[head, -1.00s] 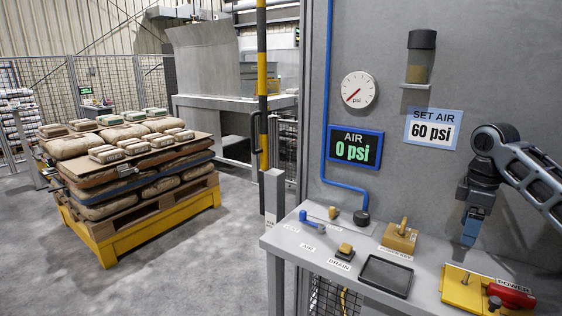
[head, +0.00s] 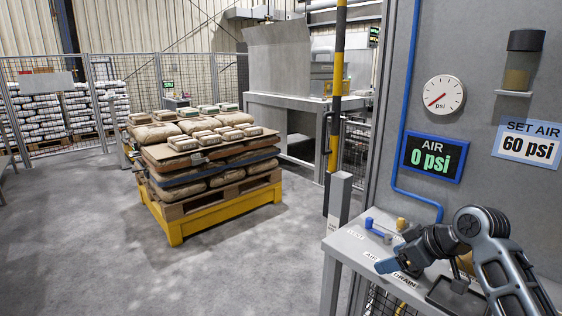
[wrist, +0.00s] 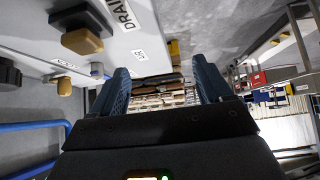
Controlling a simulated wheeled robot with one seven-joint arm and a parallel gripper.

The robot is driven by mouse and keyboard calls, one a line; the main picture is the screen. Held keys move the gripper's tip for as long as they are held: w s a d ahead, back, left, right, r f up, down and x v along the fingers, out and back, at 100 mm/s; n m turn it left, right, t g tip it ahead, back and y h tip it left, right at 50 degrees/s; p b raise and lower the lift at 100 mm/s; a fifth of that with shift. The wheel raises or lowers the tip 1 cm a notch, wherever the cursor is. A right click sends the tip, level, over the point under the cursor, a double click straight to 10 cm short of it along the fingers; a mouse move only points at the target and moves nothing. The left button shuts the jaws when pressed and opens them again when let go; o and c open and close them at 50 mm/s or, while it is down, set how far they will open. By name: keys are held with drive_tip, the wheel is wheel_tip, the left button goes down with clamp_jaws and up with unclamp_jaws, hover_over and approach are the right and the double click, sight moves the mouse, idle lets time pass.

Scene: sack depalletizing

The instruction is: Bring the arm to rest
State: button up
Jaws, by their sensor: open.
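My gripper (head: 388,266) is at the lower right of the head view, in front of the control bench and pointing left. In the wrist view its two blue fingers (wrist: 161,88) stand apart with nothing between them. The arm is folded, with its elbow raised in front of the grey panel. The bench (head: 345,250) carries a blue-handled valve (head: 377,229), partly beside the gripper. The DRAIN knob (wrist: 82,41) shows at the upper left of the wrist view, apart from the fingers.
The air display (head: 433,156) reads 0 psi beside a sign (head: 528,141) reading SET AIR 60 psi. A yellow-based pallet stand (head: 222,214) holds stacked sacks at the left. A striped post (head: 337,95) stands between it and the bench. Grey floor (head: 90,240) is clear at the left.

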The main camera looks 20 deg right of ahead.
drive_tip(key=s+a+f+m+t, duration=0.1)
drive_tip(key=a+f+m+t, duration=0.1)
drive_tip(key=a, duration=0.9)
drive_tip(key=a+f+m+t, duration=0.2)
drive_tip(key=a+t, duration=0.1)
drive_tip(key=a, duration=0.7)
drive_tip(key=s+a+f+m+h, duration=0.1)
drive_tip(key=s+a+f, duration=0.1)
drive_tip(key=s+a, duration=0.35)
drive_tip(key=s+a+f+m+h, duration=0.1)
drive_tip(key=s+a+m, duration=0.1)
drive_tip(key=s, duration=0.7)
drive_tip(key=s+d+r+n+t, duration=0.1)
drive_tip(key=s+r, duration=0.3)
drive_tip(key=s, duration=0.7)
drive_tip(key=s+d+r+n, duration=0.2)
drive_tip(key=s+r, duration=0.3)
drive_tip(key=s, duration=0.7)
drive_tip(key=shift+n+t, duration=0.4)
drive_tip(key=shift+n, duration=0.2)
